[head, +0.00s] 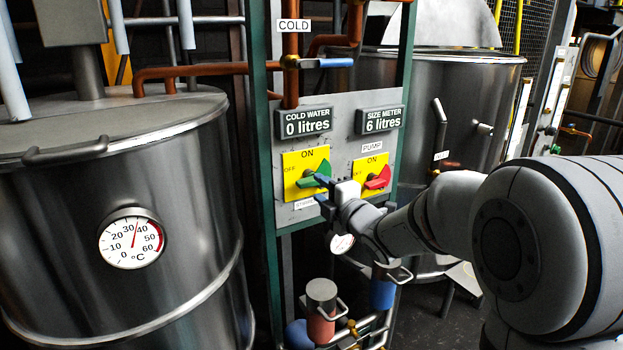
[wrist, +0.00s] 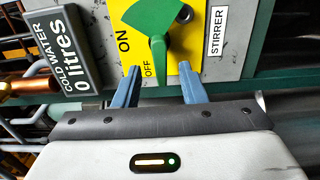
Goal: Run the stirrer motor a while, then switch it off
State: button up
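The stirrer switch (head: 313,174) is a green fan-shaped handle on a yellow plate marked ON and OFF, with a STIRRER label below it. In the wrist view the green handle (wrist: 158,30) has its narrow end beside the word OFF and its wide end pointing away from it. My gripper (head: 321,189) is in front of the lower part of this plate. In the wrist view my gripper (wrist: 159,73) is open, with the handle's narrow end between its two blue-grey fingers and gaps on both sides. Contact cannot be told.
A red pump switch (head: 378,178) sits on its own yellow plate just right of my gripper. Displays above read 0 litres (head: 304,124) and 6 litres (head: 380,120). A steel tank with a thermometer (head: 131,239) stands left, another tank right. Pipes run below the panel.

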aim_at(314, 184)
jog(key=shift+p+x, duration=0.75)
jog(key=shift+x, duration=2)
jog(key=shift+c, duration=0.3)
grip_shut()
jog(key=shift+d, duration=0.1)
